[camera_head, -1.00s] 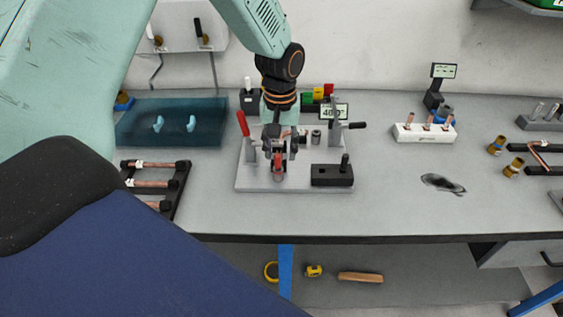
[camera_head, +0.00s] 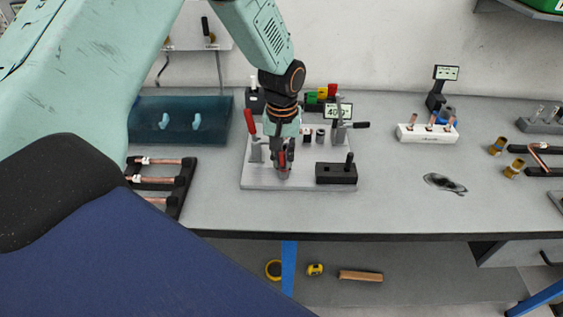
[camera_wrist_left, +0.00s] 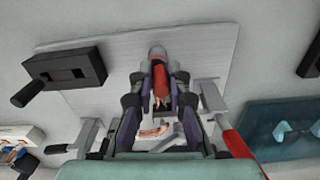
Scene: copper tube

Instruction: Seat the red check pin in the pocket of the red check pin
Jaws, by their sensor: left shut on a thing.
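My left gripper (camera_head: 283,168) points down over the front part of the light grey fixture plate (camera_head: 260,184). It is shut on the red check pin (camera_head: 282,160), which shows between its dark fingers. In the left wrist view, the red pin (camera_wrist_left: 180,82) lies between the fingertips (camera_wrist_left: 160,75), with a grey rounded part (camera_wrist_left: 157,52) just beyond it. The pocket cannot be made out clearly; the fingers hide the spot below the pin. I cannot tell whether the pin touches the fixture. My right gripper is not in view.
A red-handled clamp (camera_head: 251,124) stands left of the gripper, a black-handled clamp (camera_head: 342,128) behind right. A black block with a knob (camera_head: 336,173) sits at the plate's right. A tube rack (camera_head: 178,190) lies left.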

